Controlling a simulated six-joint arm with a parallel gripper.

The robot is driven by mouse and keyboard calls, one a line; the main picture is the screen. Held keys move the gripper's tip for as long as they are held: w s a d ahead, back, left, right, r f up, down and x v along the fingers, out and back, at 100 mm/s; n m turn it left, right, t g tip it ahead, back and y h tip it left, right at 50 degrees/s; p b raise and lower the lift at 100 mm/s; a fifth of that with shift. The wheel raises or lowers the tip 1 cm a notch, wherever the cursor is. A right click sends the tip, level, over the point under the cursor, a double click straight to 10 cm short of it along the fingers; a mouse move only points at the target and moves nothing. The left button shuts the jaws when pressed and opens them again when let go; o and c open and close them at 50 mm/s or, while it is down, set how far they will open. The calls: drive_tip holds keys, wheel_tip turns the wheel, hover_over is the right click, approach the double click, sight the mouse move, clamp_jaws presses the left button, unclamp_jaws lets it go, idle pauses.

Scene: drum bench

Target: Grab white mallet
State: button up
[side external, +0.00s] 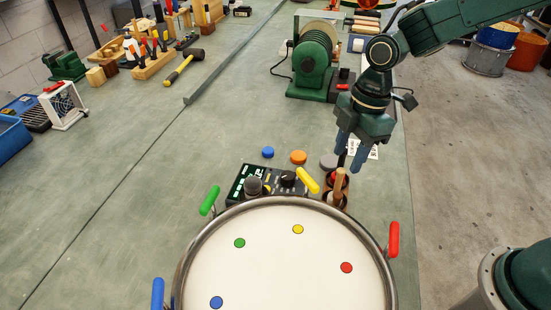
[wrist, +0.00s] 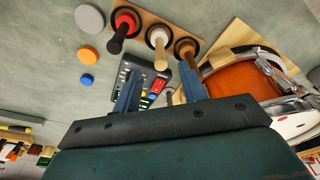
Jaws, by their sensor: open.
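In the wrist view the white mallet (wrist: 157,36) stands in a wooden holder (wrist: 144,22), in the middle of a row. A red mallet (wrist: 126,20) with a dark handle is on its left, and a brown mallet (wrist: 185,47) is on its right. The white mallet's pale handle points toward my gripper (wrist: 159,92). My gripper is open and empty, its blue fingers apart on either side of the handle's line in the picture. In the side external view my gripper (side external: 350,155) is above the mallet holder. The mallets overlap there, so I cannot single out the white one.
A large drum (side external: 290,255) with coloured pads and posts stands in front of the holder. A control box (side external: 262,184) with knobs sits left of the holder. Blue (side external: 268,152), orange (side external: 298,157) and grey (side external: 329,161) discs lie behind. A green machine (side external: 314,65) stands farther back.

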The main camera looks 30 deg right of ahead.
sight(337, 185)
drive_tip(key=shift+a+f, duration=0.15)
drive_tip(key=shift+f, duration=0.85)
drive_tip(key=shift+a+f, duration=0.15)
drive_tip(key=shift+f, duration=0.85)
drive_tip(key=shift+a+f, duration=0.2)
drive_tip(key=shift+f, duration=1.1)
drive_tip(key=shift+a+f, duration=0.2)
drive_tip(key=shift+f, duration=1.05)
clamp_jaws()
